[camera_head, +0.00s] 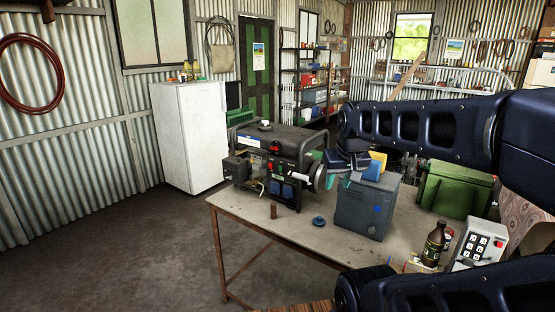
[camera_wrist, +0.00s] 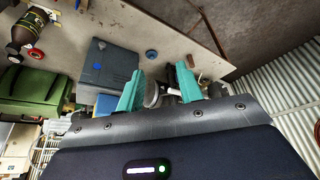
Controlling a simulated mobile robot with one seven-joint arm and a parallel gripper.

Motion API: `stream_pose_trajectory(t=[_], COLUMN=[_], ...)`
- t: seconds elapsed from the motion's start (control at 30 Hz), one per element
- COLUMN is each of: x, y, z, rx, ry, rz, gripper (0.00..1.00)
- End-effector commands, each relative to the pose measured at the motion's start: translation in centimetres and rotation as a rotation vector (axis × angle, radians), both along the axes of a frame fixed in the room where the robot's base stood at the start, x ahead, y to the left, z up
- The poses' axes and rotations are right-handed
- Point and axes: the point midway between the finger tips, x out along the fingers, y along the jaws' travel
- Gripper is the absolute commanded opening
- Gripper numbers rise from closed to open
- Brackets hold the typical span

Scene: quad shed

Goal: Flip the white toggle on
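A black generator (camera_head: 275,160) stands on the table, with red and blue parts on its front panel. A small white part (camera_head: 302,177) sticks out from that panel towards my gripper; I cannot tell for sure whether it is the toggle, or its position. My gripper (camera_head: 333,172) is at the generator's right end, above the table. In the wrist view my gripper (camera_wrist: 160,82) shows two teal fingers spread apart, with nothing held. Generator parts (camera_wrist: 154,96) show in and behind the gap, partly hidden by the fingers.
A grey-blue metal box (camera_head: 365,208) stands just right of the generator. A blue round piece (camera_head: 319,221) and a brown cylinder (camera_head: 273,211) lie in front. A brown bottle (camera_head: 434,243), a control box with buttons (camera_head: 480,247) and a green case (camera_head: 455,190) are to the right.

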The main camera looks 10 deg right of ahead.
Motion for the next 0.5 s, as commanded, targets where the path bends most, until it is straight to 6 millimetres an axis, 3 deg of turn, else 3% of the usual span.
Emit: stream_pose_trajectory(t=[0.03, 0.2, 0.37, 0.5], x=[0.0, 0.1, 0.1, 1.1], y=[0.0, 0.0, 0.0, -1.1], z=[0.0, 1.5, 5.5, 4.5], rx=[0.000, 0.000, 0.000, -0.095], ry=[0.000, -0.004, -0.006, 0.057], rz=[0.000, 0.000, 0.000, 0.065], gripper=[0.28, 0.00, 0.00, 0.00])
